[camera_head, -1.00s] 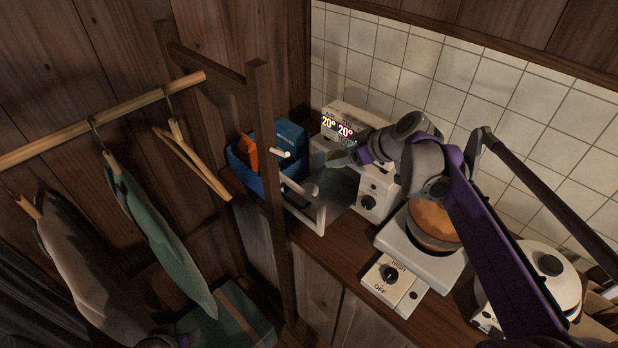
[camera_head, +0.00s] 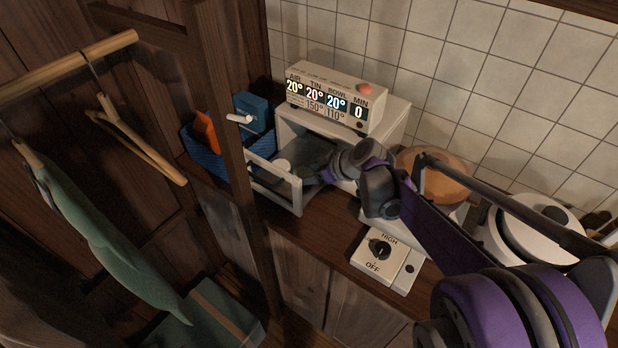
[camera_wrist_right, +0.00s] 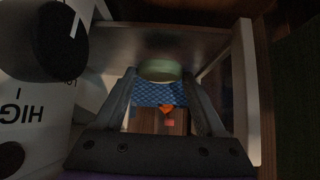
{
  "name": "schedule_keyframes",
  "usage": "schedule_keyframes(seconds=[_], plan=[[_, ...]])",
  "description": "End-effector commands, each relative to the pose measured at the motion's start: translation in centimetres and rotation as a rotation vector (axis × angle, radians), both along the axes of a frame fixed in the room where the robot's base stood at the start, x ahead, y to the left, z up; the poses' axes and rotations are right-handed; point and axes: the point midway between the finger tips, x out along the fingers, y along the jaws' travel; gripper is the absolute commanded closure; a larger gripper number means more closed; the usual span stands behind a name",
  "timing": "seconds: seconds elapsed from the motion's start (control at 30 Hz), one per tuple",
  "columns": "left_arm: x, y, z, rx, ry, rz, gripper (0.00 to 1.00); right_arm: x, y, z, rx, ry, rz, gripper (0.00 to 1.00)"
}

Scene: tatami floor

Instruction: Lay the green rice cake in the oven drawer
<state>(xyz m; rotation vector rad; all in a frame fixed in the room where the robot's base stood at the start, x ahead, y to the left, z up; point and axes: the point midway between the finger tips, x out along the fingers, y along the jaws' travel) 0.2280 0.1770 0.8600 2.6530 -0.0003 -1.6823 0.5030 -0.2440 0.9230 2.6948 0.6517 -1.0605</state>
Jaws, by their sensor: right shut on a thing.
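The green rice cake (camera_wrist_right: 160,70) is a pale green disc between the fingertips of my right gripper in the wrist view. My right gripper (camera_head: 311,177) is shut on it, low at the right side of the pulled-out oven drawer (camera_head: 287,198). The white oven (camera_head: 398,115) has a lit display on top. A small pale round thing (camera_head: 283,165) shows at the drawer; I cannot tell what it is. My left gripper is not in view.
A blue basket (camera_head: 203,160) with an orange thing and a blue box stands left of the drawer. A wooden post (camera_head: 240,170) rises in front. A hotplate with a HIGH/OFF knob (camera_head: 379,247) and a white cooker (camera_head: 520,235) stand to the right.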

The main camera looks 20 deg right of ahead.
Motion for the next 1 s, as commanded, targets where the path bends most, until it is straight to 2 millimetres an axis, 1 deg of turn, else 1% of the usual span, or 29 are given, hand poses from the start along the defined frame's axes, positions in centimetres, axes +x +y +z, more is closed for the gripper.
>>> schedule_keyframes(seconds=[0.03,0.13,0.47,0.5,0.57,0.6,0.63,0.87,1.0], plan=[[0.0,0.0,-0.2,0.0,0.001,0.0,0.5,0.0,0.0,-0.8,0.0,0.0,0.0,0.91],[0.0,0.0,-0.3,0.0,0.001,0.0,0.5,0.0,0.0,-1.6,0.0,0.0,0.0,0.91],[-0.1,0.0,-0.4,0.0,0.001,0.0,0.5,0.0,0.0,-1.8,0.0,0.0,0.0,0.91],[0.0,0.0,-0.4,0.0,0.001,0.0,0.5,0.0,0.0,-1.8,0.0,0.0,0.0,0.22],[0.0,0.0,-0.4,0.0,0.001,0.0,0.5,0.0,0.0,-1.8,0.0,0.0,0.0,0.11],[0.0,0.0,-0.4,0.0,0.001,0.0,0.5,0.0,0.0,-1.8,0.0,0.0,0.0,0.04],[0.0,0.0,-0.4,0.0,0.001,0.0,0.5,0.0,0.0,-1.8,0.0,0.0,0.0,0.0],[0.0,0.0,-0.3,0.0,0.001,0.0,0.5,0.0,0.0,-1.7,0.0,0.0,0.0,0.0],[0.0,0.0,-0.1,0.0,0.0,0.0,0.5,-0.6,-0.4,-0.9,-0.001,0.0,-0.002,0.0]])
